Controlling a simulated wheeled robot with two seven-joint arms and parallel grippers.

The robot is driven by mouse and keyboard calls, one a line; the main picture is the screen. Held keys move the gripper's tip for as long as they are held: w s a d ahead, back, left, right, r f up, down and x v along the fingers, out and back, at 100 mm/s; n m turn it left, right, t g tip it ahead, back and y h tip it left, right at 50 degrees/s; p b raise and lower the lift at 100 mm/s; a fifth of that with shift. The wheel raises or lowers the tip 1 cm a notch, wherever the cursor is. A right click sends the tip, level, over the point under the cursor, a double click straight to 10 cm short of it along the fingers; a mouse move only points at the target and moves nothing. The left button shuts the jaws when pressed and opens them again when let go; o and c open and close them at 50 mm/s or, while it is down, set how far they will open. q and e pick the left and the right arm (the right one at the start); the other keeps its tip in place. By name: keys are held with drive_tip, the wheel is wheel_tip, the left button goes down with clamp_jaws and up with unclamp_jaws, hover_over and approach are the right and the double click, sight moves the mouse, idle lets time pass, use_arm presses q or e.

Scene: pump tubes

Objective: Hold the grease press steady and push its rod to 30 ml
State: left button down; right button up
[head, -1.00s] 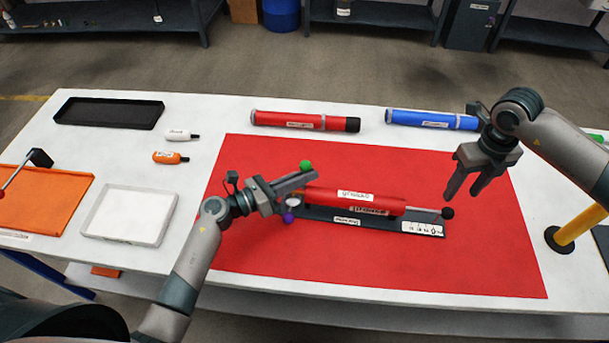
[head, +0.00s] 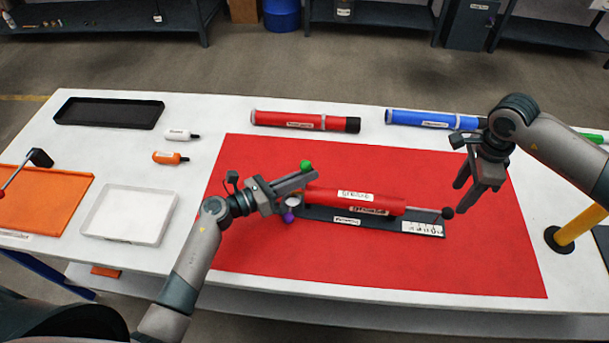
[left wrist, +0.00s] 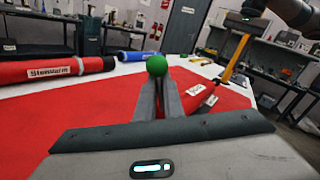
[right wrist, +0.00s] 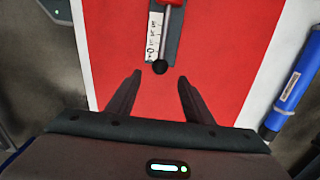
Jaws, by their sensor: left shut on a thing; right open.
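The grease press (head: 330,194) is a red barrel lying on a dark base with a white scale strip (head: 421,228) at its right end. Its thin rod (head: 421,212) sticks out to the right and ends in a black knob (head: 447,213). My right gripper (head: 462,199) is open, just right of the knob. In the right wrist view, the knob (right wrist: 160,67) lies centred ahead of the open fingers (right wrist: 159,77), apparently not touching them.
A red tube (head: 285,119) and a blue tube (head: 415,118) lie behind the red mat (head: 260,260). A white tray (head: 100,235), a black tray (head: 75,122) and small bottles are at left. A yellow post (head: 580,225) stands at right.

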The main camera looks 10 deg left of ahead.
sight(450, 209)
drive_tip(key=shift+f, duration=0.15)
idle(0.3)
drive_tip(key=shift+f, duration=4.9)
drive_tip(key=c, duration=1.1)
